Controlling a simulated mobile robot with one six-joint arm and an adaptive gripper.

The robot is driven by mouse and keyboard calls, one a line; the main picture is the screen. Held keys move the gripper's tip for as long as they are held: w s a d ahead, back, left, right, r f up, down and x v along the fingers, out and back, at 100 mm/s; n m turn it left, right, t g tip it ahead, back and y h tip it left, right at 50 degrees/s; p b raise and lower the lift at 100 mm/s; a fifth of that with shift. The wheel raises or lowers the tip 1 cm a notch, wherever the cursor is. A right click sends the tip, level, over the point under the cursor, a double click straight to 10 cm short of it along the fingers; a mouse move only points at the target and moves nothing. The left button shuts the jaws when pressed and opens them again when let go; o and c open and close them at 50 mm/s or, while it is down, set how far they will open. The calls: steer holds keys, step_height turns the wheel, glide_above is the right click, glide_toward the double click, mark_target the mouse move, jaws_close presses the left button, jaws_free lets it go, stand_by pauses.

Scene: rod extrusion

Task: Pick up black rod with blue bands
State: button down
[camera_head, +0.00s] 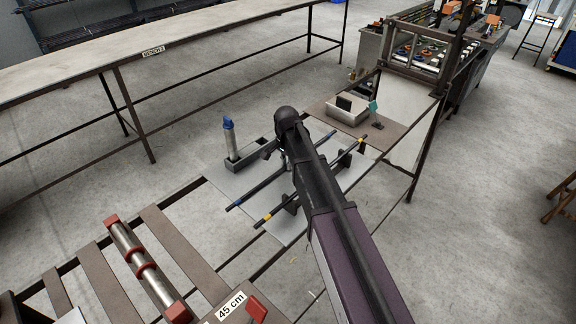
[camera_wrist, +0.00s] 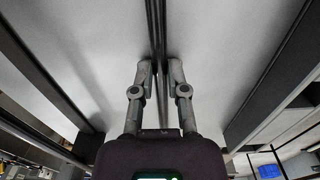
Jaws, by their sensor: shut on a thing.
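The black rod with blue bands (camera_head: 256,190) runs diagonally across the grey plate on the bench in the head view, with a blue band at its near end. My arm covers its middle. My gripper (camera_wrist: 161,68) is shut on a black rod (camera_wrist: 155,25) in the wrist view, with one finger on each side. No bands show there, but the head view places my gripper along the blue-banded rod. Whether the rod is clear of its support cannot be told.
A parallel black rod with yellow bands (camera_head: 284,206) lies to the right on dark supports. My arm crosses above the yellow-banded rod.

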steer(key=shift+r, duration=0.1)
stand_by(0.3)
step_height(320, 180, up, 10)
steer(key=p, duration=1)
steer(key=shift+f, duration=0.2)
stand_by(0.4)
steer(key=shift+f+b, duration=0.9)
steer(key=shift+b, duration=0.05)
steer(key=shift+s, duration=0.1)
